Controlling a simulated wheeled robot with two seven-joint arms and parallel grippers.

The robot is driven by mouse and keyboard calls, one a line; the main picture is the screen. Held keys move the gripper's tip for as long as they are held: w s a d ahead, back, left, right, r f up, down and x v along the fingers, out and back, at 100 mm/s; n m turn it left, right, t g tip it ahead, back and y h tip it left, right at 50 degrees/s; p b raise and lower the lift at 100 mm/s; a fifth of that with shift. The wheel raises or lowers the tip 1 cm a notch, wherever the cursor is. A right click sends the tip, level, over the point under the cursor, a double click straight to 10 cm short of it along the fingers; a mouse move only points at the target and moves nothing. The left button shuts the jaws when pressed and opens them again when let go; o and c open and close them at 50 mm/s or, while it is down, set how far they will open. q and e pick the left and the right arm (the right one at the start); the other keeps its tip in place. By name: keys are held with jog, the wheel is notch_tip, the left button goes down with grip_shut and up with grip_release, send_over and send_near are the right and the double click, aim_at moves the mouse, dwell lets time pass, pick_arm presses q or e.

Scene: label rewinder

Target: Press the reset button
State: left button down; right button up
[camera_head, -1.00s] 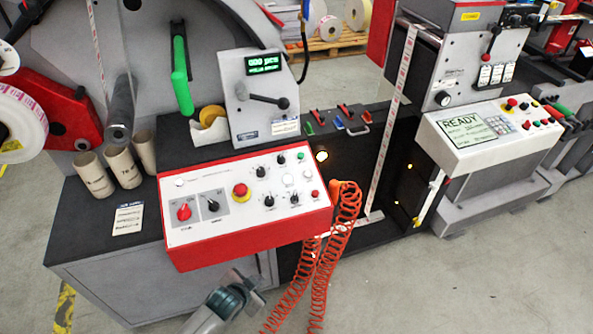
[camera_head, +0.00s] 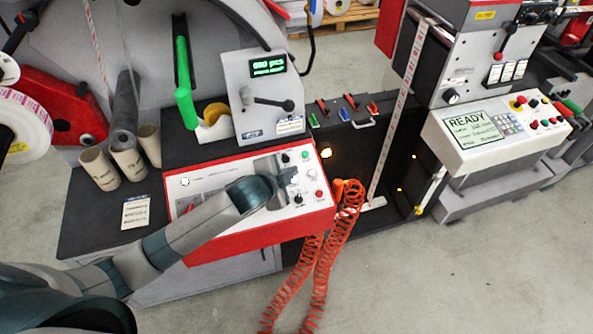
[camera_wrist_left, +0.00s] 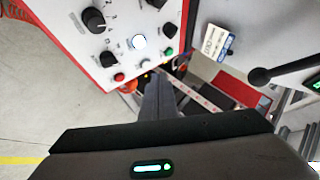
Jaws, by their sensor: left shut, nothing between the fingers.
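The red-framed control panel (camera_head: 225,250) stands in the middle of the head view, its white sloped face carrying knobs and buttons. A red button (camera_head: 318,194), a white button (camera_head: 309,173) and a green button (camera_head: 305,155) show at its right side. Their labels are too small to read, so I cannot tell which is the reset button. My left gripper (camera_head: 284,177) is shut and empty over the panel's right half. In the left wrist view its fingers (camera_wrist_left: 158,92) point near a red button (camera_wrist_left: 119,77) and a lit white button (camera_wrist_left: 139,42); contact cannot be told. My arm hides the panel's middle.
An orange coiled hose (camera_head: 340,215) hangs at the panel's right end. A grey counter box (camera_head: 262,120) with a black lever stands behind it. Cardboard cores (camera_head: 100,168) stand to the left. A second panel reading READY (camera_head: 475,128) is at right.

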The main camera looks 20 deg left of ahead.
pick_arm(q)
jog(key=shift+w+r+m, duration=0.2)
jog(key=shift+w+r, duration=0.2)
jog(key=shift+r, duration=0.2)
jog(key=shift+w+r+m, duration=0.2)
jog(key=shift+w+r, duration=0.2)
jog(key=shift+r, duration=0.15)
jog(key=shift+f, duration=0.15)
jog(key=f+b, duration=0.2)
jog(key=w+f+b, duration=0.1)
jog(key=f+b, duration=0.1)
jog(key=a+f+b, duration=0.1)
jog(key=f, duration=0.1)
jog(key=shift+w+f+b, duration=0.1)
jog(key=shift+w+b, duration=0.1)
jog(key=shift+b, duration=0.2)
jog(key=shift+w+a+f+b, duration=0.15)
jog(key=shift+f+b, duration=0.1)
jog(key=shift+f, duration=0.3)
jog(key=shift+w+f+b, duration=0.15)
jog(key=shift+f+b, duration=0.1)
jog(key=shift+f, duration=0.25)
